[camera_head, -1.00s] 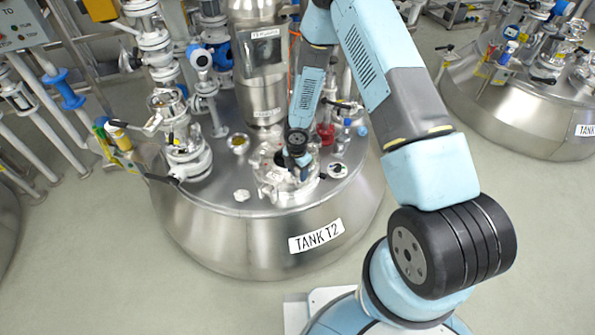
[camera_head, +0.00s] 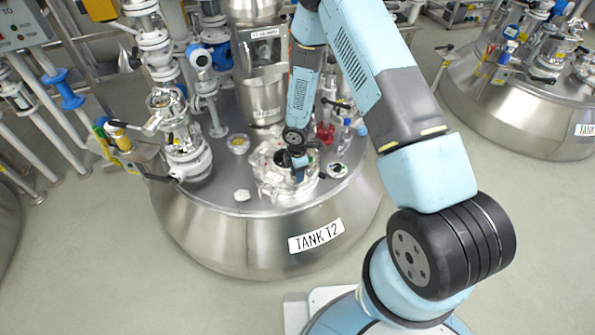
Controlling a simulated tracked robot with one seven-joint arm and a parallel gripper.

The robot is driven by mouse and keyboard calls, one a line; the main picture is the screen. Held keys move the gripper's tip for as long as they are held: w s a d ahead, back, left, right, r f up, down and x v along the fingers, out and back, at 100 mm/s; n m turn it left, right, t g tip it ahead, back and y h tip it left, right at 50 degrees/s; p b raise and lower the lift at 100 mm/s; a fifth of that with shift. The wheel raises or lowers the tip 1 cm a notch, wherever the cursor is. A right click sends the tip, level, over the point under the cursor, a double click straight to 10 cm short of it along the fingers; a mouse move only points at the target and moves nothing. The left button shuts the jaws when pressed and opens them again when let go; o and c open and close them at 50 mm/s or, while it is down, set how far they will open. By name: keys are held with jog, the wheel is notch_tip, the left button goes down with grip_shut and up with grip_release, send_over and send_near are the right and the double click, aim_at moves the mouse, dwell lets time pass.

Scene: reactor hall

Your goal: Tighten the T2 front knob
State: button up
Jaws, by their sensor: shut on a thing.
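Tank T2 (camera_head: 215,225) is a round steel vessel with a "TANK T2" label on its front. A round port with a lid (camera_head: 270,185) sits on the tank top towards the front. My gripper (camera_head: 299,172) reaches down at the right part of this port, and my wrist hides much of it. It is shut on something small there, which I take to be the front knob. The knob itself is hidden or too small to make out.
A tall steel column (camera_head: 262,70) rises behind the port. A valve assembly (camera_head: 185,140) stands on the tank's left, and red fittings (camera_head: 325,132) stand to the right. Another tank (camera_head: 530,110) is at the far right.

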jog(key=shift+w+a+r, duration=0.1)
jog(key=o, duration=1.1)
jog(key=shift+c, duration=0.2)
notch_tip(320, 180, up, 14)
jog(key=shift+f, duration=0.2)
